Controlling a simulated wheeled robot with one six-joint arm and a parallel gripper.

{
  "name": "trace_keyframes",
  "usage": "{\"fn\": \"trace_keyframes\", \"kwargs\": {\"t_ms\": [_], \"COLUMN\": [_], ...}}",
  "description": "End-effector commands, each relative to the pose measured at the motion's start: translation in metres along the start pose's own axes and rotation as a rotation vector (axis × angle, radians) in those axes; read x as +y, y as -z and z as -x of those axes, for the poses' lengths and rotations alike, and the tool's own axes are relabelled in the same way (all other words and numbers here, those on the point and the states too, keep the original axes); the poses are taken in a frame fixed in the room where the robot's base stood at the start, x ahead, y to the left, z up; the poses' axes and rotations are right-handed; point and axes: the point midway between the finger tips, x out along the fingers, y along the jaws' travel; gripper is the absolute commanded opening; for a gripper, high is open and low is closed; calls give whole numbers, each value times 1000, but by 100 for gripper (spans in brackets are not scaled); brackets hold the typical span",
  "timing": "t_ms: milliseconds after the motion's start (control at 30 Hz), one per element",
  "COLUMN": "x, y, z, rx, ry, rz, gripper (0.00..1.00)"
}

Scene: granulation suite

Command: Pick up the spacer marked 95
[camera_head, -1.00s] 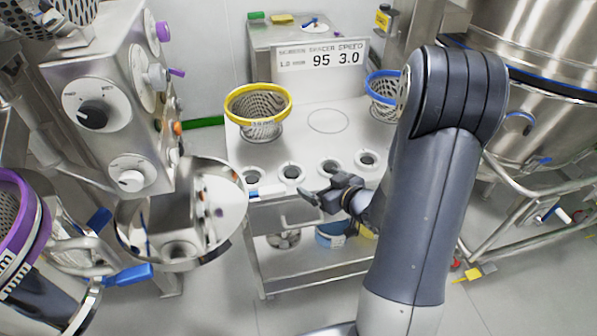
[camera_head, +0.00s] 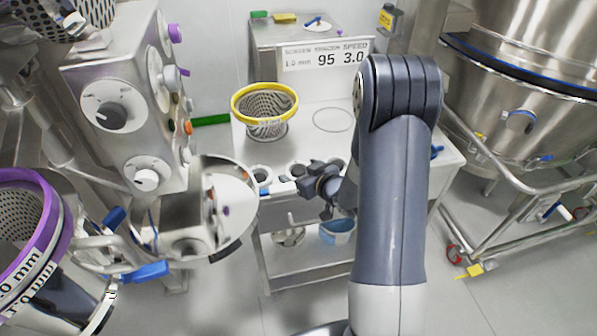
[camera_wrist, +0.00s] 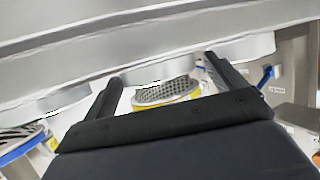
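A row of pale ring-shaped spacers with dark centres lies along the front edge of the steel table (camera_head: 280,150). The left one (camera_head: 262,173) is clear of my arm; the middle one (camera_head: 298,169) and the right one (camera_head: 338,163) are partly covered by my gripper and arm. I cannot read any number on them. My gripper (camera_head: 305,186) is at the table's front edge, just in front of the middle ones. In the wrist view my gripper (camera_wrist: 163,70) has its two fingers wide apart with nothing held between them.
A sign (camera_head: 325,57) reads spacer 95, speed 3.0. A yellow-rimmed mesh basket (camera_head: 264,105) stands on the table behind the spacers. A blue container (camera_head: 337,231) is on the lower shelf. A steel machine with knobs (camera_head: 125,110) stands left; a large vessel (camera_head: 520,70) right.

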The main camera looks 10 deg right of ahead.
Motion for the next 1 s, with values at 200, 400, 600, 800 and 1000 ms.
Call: {"fn": "trace_keyframes", "kwargs": {"t_ms": [200,400,600,800,1000], "x": [0,0,0,0,0], "y": [0,0,0,1,17], "z": [0,0,0,1,6], "rx": [0,0,1,1,4], "ry": [0,0,0,0,-1], "rz": [0,0,0,0,2], "gripper": [72,56,42,42,42]}}
